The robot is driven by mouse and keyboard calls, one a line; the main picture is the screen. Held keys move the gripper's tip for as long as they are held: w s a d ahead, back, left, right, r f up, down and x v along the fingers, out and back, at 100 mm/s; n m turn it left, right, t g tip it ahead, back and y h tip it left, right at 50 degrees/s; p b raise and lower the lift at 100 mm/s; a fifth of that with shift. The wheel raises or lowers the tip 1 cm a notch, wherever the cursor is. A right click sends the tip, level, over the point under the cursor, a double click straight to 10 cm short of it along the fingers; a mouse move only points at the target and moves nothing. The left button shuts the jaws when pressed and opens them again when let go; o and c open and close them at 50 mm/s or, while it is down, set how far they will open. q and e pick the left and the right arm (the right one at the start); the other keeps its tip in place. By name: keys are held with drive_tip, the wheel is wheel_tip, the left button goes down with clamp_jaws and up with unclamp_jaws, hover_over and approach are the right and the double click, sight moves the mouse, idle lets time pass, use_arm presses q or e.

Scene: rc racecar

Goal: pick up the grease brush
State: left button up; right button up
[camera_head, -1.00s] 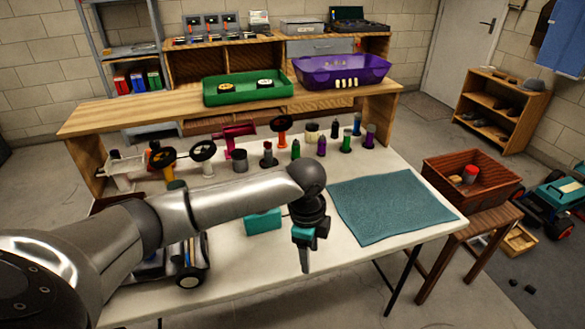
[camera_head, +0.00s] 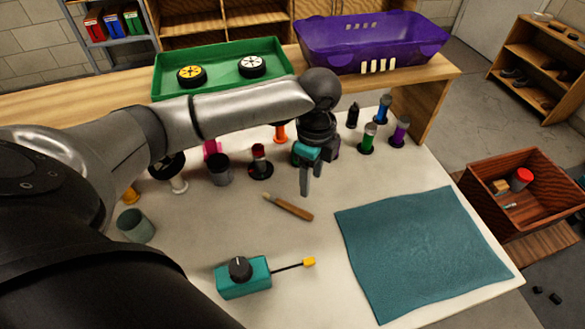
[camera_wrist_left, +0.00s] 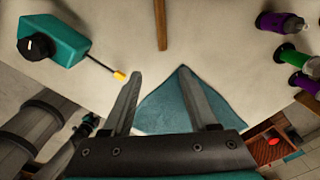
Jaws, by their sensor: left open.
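The grease brush (camera_head: 290,207), with a wooden handle and pale tip, lies flat on the white table. Its handle also shows at the top of the left wrist view (camera_wrist_left: 161,25). My left gripper (camera_head: 304,188) hangs above the table, just beyond and right of the brush in the head view, fingers pointing down. In the left wrist view its two fingers (camera_wrist_left: 158,82) are spread with nothing between them. The brush lies apart from the fingers.
A teal box with a black knob and yellow-tipped rod (camera_head: 245,277) lies nearer. A teal mat (camera_head: 420,245) lies to the right.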

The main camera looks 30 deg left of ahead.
use_arm(q)
drive_tip(key=b, duration=0.3)
hover_over(308, 215)
wheel_tip(308, 215, down, 9)
drive_tip(key=shift+s+f, duration=0.1)
drive_tip(key=shift+f, duration=0.5)
wheel_tip(308, 215, down, 5)
drive_tip(key=shift+b, duration=0.95)
use_arm(e)
drive_tip(key=f, duration=0.5)
drive_tip(key=shift+s+d, duration=0.15)
drive_tip(key=shift+s, duration=0.15)
use_arm(q)
clamp_jaws()
